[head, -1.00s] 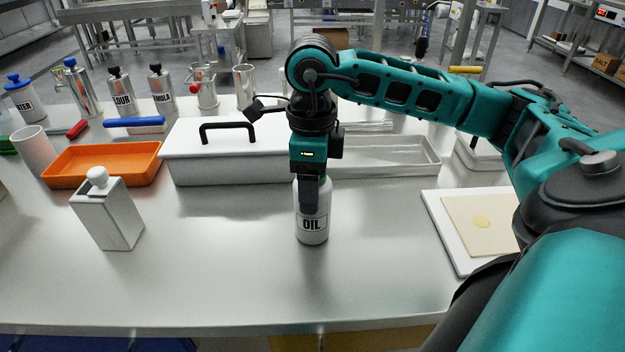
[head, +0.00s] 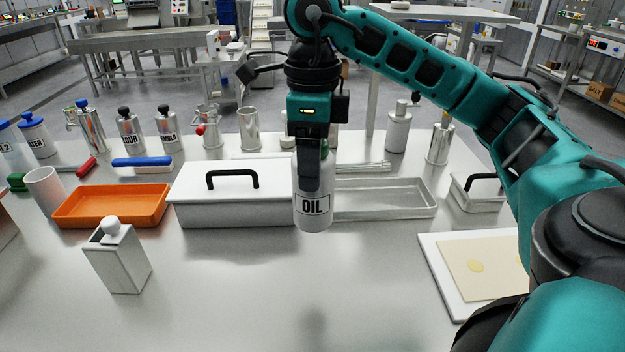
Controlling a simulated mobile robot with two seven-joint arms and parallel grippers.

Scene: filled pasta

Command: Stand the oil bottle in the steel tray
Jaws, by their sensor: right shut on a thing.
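The oil bottle (head: 313,212) is a white-grey cylinder with a black-and-white OIL label. My right gripper (head: 312,178) is shut on its upper part and holds it upright above the table, with a soft shadow below. The steel tray (head: 390,215) is a shallow, empty rectangular tray at the back of the table. It lies behind and to the right of the bottle, and its left end is partly hidden by the bottle and gripper. My left gripper is not in view.
A long white lidded box (head: 235,212) with a black handle stands left of the bottle. An orange tray (head: 112,222) and a white canister (head: 117,262) are further left. A white board with a dough sheet (head: 490,265) lies right. The front middle of the table (head: 230,300) is clear.

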